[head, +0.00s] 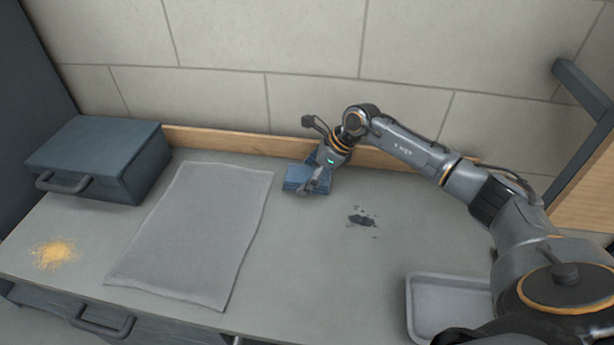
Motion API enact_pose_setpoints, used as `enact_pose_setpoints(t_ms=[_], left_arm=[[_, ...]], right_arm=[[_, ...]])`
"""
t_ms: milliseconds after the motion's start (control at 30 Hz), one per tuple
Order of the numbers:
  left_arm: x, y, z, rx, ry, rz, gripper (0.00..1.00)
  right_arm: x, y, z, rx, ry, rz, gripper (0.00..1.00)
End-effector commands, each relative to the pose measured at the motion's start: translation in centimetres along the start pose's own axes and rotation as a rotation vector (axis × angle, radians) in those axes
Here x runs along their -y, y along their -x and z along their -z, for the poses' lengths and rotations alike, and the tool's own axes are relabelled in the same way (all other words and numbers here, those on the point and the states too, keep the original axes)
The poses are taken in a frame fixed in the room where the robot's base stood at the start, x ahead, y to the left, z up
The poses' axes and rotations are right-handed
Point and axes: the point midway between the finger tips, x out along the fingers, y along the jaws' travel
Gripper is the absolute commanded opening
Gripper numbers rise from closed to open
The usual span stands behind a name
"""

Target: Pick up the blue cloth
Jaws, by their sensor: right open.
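The blue cloth (296,181) lies folded on the grey worktop near the back, right of the grey mat. My right gripper (314,187) is over the right part of the cloth, pointing down at it, and hides some of it. The gripper is open. I cannot tell whether its fingers touch the cloth. My left gripper is not in view.
A grey mat (200,230) lies flat at the centre left. A dark blue box with a handle (95,155) stands at the back left. Yellow powder (54,253) lies at the front left. A dark stain (361,219) and a grey tray (440,284) are to the right.

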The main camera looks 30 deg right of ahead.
Motion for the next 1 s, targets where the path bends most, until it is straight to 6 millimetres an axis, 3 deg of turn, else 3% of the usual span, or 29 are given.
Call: enact_pose_setpoints(t_ms=[133,167,433,767,1000], left_arm=[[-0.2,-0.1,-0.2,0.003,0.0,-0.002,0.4],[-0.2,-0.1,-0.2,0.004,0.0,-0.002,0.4],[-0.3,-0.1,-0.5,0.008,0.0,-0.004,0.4],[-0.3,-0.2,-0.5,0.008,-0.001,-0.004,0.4],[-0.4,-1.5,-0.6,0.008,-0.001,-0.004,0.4]], right_arm=[[0.0,0.0,0.0,0.0,0.0,0.0,0.92],[0.0,0.0,0.0,0.0,0.0,0.0,0.88],[0.0,0.0,0.0,-0.001,0.0,-0.001,0.34],[0.0,0.1,0.0,0.0,0.0,-0.001,0.34],[0.1,1.8,-1.2,0.002,0.002,0.002,0.34]])
